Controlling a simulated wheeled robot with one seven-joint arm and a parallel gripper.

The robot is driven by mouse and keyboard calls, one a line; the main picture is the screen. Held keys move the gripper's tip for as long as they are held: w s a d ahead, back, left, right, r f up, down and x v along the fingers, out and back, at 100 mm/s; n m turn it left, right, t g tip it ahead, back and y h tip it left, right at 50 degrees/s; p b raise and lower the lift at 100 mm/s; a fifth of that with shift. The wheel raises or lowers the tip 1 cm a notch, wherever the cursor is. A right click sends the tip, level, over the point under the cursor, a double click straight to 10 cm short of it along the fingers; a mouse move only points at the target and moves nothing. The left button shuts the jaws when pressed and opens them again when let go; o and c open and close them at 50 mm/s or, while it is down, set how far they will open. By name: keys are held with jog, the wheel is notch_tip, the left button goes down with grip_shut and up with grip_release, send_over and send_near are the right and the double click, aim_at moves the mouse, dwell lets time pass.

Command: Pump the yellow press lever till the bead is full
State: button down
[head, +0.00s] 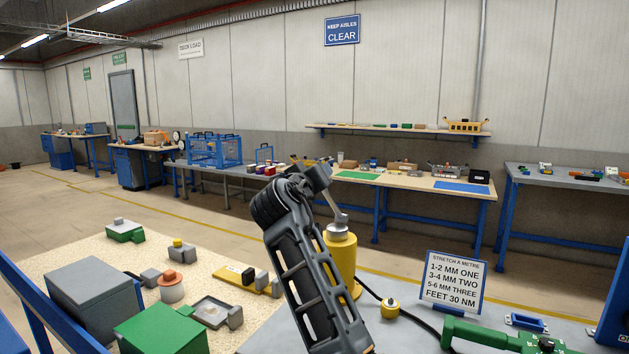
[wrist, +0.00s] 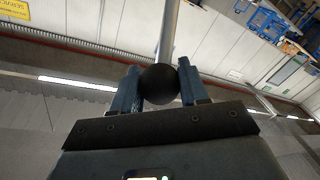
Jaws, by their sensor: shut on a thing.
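The yellow press (head: 341,252) is an upright cylinder on the grey bench, just behind my arm in the head view. Its lever (head: 332,203) is a bare metal rod that slants up and left from the top of the cylinder. My gripper (wrist: 159,90) is shut on the black ball knob (wrist: 160,82) at the lever's end, with a finger on each side. The rod runs up from the knob in the wrist view. My arm hides part of the press. I cannot make out the bead.
A small yellow fitting (head: 390,308) sits by a black hose right of the press. A sign (head: 455,282) and a green tool (head: 500,338) stand to the right. Grey box (head: 88,291), green box (head: 160,331) and small parts lie on the left. Open floor lies behind.

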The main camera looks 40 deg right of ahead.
jog(key=shift+s+d, duration=0.15)
jog(key=shift+d, duration=0.1)
jog(key=c, duration=0.6)
grip_release()
jog(key=shift+a, duration=0.1)
jog(key=b+v, duration=0.1)
jog(key=v, duration=0.6)
jog(key=shift+s+a+b, duration=0.15)
jog(key=shift+a+b, duration=0.15)
jog(key=shift+b, duration=0.05)
jog(key=shift+f, duration=0.15)
